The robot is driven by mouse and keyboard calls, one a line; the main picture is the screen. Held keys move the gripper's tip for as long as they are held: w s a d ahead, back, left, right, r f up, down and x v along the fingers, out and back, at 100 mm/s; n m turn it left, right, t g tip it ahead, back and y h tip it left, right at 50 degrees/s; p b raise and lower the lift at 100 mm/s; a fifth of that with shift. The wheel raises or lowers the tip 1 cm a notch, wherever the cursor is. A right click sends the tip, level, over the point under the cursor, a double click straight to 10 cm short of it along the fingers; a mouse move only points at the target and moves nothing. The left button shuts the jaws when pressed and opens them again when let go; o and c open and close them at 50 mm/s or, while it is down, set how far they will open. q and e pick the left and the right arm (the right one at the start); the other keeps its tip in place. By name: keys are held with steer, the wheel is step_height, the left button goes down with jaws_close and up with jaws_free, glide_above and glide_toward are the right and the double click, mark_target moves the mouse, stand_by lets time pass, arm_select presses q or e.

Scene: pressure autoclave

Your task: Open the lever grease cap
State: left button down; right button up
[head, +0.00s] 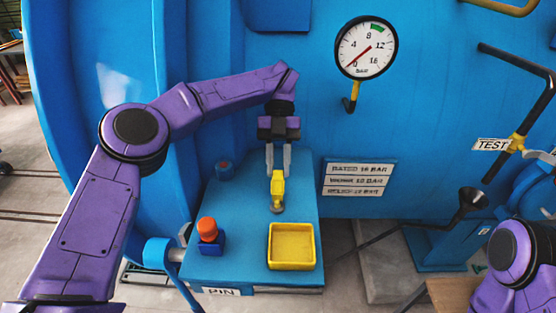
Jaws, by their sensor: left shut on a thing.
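My left gripper (278,174) points down over the blue shelf, its two grey fingers shut on the top of a small yellow piece (277,190). Below the yellow piece is a round grey part (277,208), close to the shelf top; I cannot tell if it touches the shelf. An orange-red cap (207,229) sits on a small blue block at the front left of the shelf. No label shows which part is the lever grease cap. My right arm shows at the lower right, but its gripper is out of view.
A yellow open tray (292,263) stands at the shelf's front right and looks empty. The blue shelf (240,272) carries a PIN label. A small blue knob (224,170) is at the back left. A pressure gauge (366,47) and rating plate (358,178) are on the blue wall behind.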

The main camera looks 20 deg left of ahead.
arm_select(q)
steer(key=c, duration=0.9)
jaws_free()
steer(key=shift+r, duration=0.1)
